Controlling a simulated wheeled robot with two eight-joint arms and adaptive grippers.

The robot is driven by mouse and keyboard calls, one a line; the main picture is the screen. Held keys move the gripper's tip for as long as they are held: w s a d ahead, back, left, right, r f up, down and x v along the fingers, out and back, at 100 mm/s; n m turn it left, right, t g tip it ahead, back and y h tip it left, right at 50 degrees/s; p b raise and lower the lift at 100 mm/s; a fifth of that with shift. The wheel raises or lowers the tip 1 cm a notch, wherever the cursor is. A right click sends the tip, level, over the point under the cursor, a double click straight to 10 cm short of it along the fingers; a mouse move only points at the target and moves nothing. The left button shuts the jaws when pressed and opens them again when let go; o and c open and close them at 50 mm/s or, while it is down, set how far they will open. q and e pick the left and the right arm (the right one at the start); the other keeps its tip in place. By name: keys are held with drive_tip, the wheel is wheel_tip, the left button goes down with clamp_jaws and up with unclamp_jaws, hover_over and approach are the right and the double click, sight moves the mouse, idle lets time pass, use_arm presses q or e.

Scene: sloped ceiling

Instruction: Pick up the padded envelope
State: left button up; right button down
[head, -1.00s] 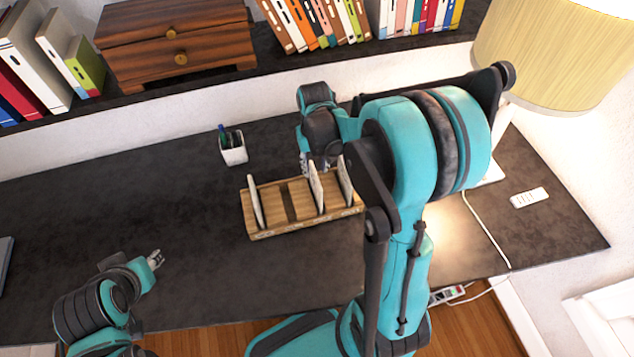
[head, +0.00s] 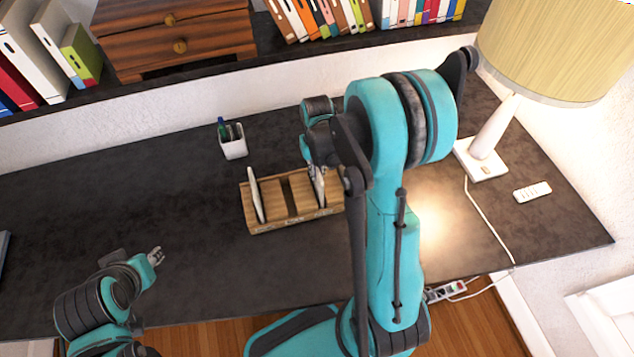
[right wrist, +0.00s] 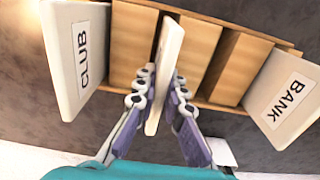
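A wooden letter rack (head: 283,224) stands on the dark desk with upright pale envelopes in its slots. In the right wrist view, one envelope (right wrist: 85,55) reads CLUB and another (right wrist: 285,95) reads BANK. The middle pale envelope (right wrist: 166,65) is seen edge-on, its label hidden; I cannot tell which one is padded. My right gripper (right wrist: 161,85) has a finger on each side of this middle envelope, with room showing between the fingers. My left gripper (head: 156,256) is empty above the desk at lower left.
A white pen cup (head: 233,148) stands behind the rack. A lamp (head: 487,160) and a white remote-like object (head: 533,191) are at the right. A shelf with books and a wooden drawer box (head: 175,45) runs along the back. The desk left of the rack is clear.

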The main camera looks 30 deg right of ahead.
idle(0.3)
